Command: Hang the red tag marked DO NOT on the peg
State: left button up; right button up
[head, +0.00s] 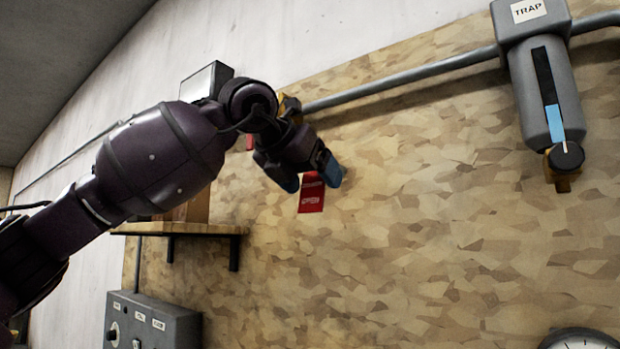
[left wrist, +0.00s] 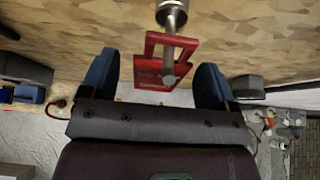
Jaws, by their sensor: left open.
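The red tag (head: 311,198) shows below my left gripper (head: 311,178) in the head view, close to the board, with its white lettering only partly readable. In the left wrist view the red tag (left wrist: 152,72) lies between the two blue fingertips, with a gap on each side. My left gripper (left wrist: 155,82) is open and not closed on it. The metal peg (left wrist: 172,16) comes in from the top, and its rod appears to run through the opening in the tag's upper frame. In the head view the peg is hidden behind my gripper. My right gripper is not in view.
A pipe (head: 410,75) runs along the board to a grey cylinder labelled TRAP (head: 540,90). A wooden shelf (head: 180,228) is left of the tag, above a grey control box (head: 150,322). A gauge (head: 580,340) is at lower right. The board's middle is clear.

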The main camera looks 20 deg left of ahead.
pick_arm(q)
jog(key=v, duration=1.1)
jog(key=shift+b, duration=0.4)
jog(key=shift+f, duration=0.1)
